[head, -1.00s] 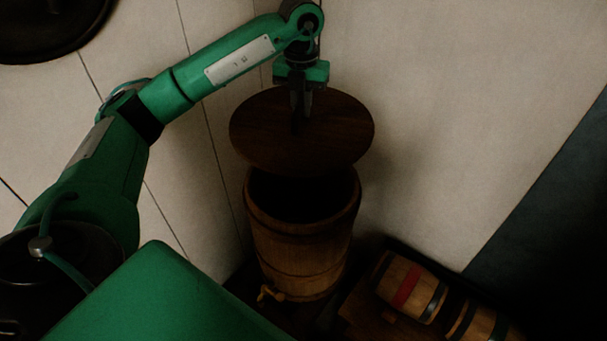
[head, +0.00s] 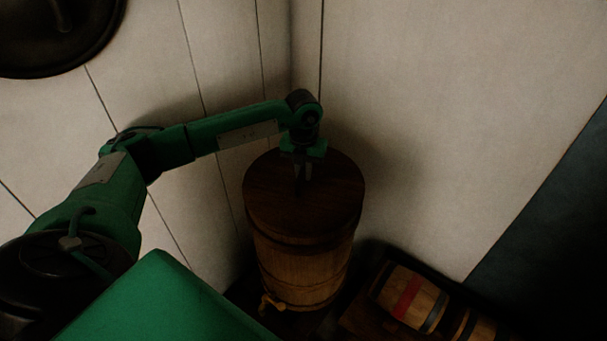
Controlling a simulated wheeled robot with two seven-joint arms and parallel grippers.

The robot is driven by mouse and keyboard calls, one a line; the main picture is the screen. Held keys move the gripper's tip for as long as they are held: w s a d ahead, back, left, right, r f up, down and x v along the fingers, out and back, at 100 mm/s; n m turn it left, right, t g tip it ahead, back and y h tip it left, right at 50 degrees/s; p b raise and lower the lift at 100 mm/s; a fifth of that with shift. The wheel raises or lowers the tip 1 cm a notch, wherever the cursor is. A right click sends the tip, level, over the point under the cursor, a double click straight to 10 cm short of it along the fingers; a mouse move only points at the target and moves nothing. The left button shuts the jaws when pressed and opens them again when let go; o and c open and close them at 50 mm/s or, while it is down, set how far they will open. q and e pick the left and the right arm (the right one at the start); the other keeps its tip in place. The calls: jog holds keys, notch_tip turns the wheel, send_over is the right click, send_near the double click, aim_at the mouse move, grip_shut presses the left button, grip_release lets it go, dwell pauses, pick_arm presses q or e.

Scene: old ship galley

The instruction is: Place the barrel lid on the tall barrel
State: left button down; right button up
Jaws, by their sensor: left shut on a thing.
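The tall barrel (head: 305,275) stands upright in the corner, with a small wooden tap low on its front left. The round dark wooden barrel lid (head: 330,208) lies flat over the barrel's top and covers its opening. Its edge lines up closely with the barrel's rim; I cannot tell whether it is fully seated. My left gripper (head: 301,180) points down over the lid's middle and is shut on the lid's handle, which is mostly hidden between the fingers. My right gripper is not in view.
Small barrels with dark bands, one also with a red band (head: 407,297), lie on their sides on a wooden stand right of the tall barrel. Pale plank walls close in behind and to the left. A dark round object (head: 50,35) hangs at the upper left.

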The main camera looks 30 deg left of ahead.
pick_arm(q)
jog(key=shift+f, duration=0.85)
